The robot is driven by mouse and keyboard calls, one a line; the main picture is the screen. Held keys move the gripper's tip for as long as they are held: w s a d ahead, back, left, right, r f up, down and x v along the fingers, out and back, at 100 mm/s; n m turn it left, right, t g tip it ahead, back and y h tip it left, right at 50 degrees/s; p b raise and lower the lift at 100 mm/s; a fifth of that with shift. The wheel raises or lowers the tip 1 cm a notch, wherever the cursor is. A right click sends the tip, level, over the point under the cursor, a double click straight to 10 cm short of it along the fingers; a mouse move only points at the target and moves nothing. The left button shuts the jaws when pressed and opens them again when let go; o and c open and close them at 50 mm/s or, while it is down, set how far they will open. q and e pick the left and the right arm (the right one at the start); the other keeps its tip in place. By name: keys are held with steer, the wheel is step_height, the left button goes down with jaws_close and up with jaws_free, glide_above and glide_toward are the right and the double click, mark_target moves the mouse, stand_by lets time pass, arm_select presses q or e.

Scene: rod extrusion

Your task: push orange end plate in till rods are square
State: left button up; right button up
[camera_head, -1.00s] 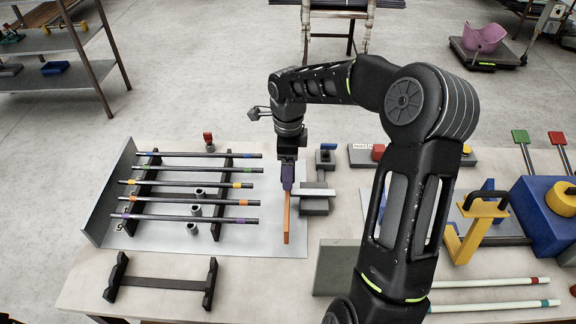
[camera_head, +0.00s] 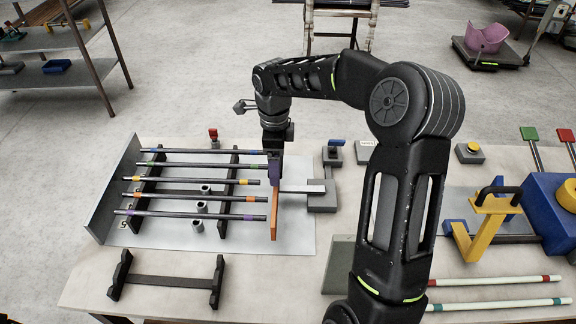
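The orange end plate (camera_head: 275,216) stands upright at the right ends of the rods, joined to a pale slide bar (camera_head: 303,187). Rods with blue (camera_head: 210,152), green (camera_head: 205,166), yellow (camera_head: 200,181), orange (camera_head: 200,197) and purple (camera_head: 200,216) bands lie across two dark supports. The yellow-banded rod's right end stops short of the others; a narrow gap shows between it and the plate. My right gripper (camera_head: 274,180) points down at the plate's far part, its purple fingers seen as one block. Finger opening is hidden. My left gripper is out of view.
An empty dark stand (camera_head: 168,282) lies in front. A grey slide block (camera_head: 322,203) sits right of the orange plate. My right arm hides part of the table.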

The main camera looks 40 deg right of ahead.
steer(key=w+a, duration=0.1)
steer(key=a, duration=0.1)
steer(key=w+a, duration=0.2)
steer(key=shift+w, duration=0.1)
steer(key=o, duration=2)
steer(key=shift+a, duration=0.1)
steer(key=shift+r, duration=0.1)
step_height(320, 180, up, 8)
steer(key=b, duration=0.1)
steer(key=shift+f, duration=0.2)
